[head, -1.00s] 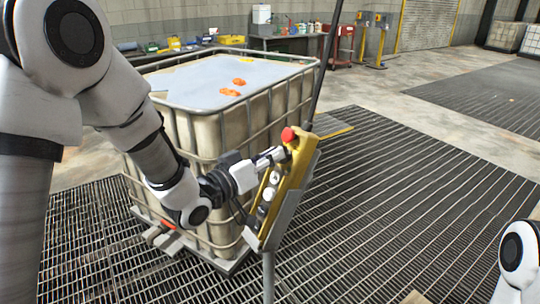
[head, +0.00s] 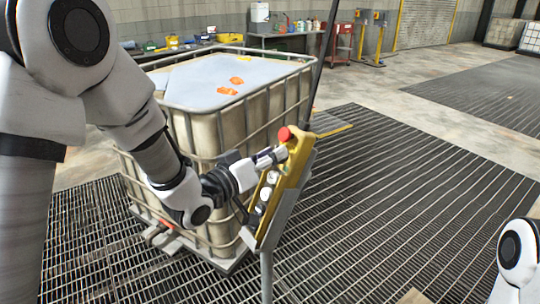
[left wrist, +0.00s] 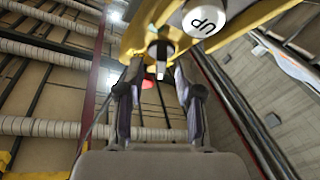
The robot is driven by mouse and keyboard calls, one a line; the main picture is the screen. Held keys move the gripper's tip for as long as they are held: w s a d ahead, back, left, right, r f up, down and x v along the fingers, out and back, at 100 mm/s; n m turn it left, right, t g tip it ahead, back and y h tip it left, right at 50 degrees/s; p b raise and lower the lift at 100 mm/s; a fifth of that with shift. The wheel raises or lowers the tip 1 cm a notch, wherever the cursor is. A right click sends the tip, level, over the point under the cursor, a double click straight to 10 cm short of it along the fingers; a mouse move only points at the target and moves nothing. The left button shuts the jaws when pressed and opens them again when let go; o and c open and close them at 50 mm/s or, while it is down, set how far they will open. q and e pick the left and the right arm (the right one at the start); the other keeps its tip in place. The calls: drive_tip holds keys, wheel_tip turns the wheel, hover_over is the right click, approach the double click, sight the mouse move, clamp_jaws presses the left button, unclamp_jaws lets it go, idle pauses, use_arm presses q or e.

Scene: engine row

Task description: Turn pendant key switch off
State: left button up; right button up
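The yellow pendant box (head: 297,160) hangs tilted in front of the white tank, with a red knob (head: 285,133) at its top and white round buttons (head: 266,193) down its face. My left gripper (head: 275,156) is at the upper part of that face, below the red knob. In the left wrist view the gripper (left wrist: 159,72) is open, its two fingers on either side of the key switch (left wrist: 160,58), a dark round collar with a small metallic key. Gaps show between key and fingers. A white UP button (left wrist: 203,19) is beside it. My right gripper is out of view.
The caged tank (head: 235,125) stands close behind my left arm and the pendant. A dark pole (head: 323,55) rises above the pendant. The grating floor (head: 410,190) to the right is clear. A workbench (head: 285,42) stands far back.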

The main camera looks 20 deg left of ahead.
use_arm(q)
drive_tip(key=v, duration=0.7)
drive_tip(key=shift+s, duration=0.25)
drive_tip(key=shift+w, duration=0.1)
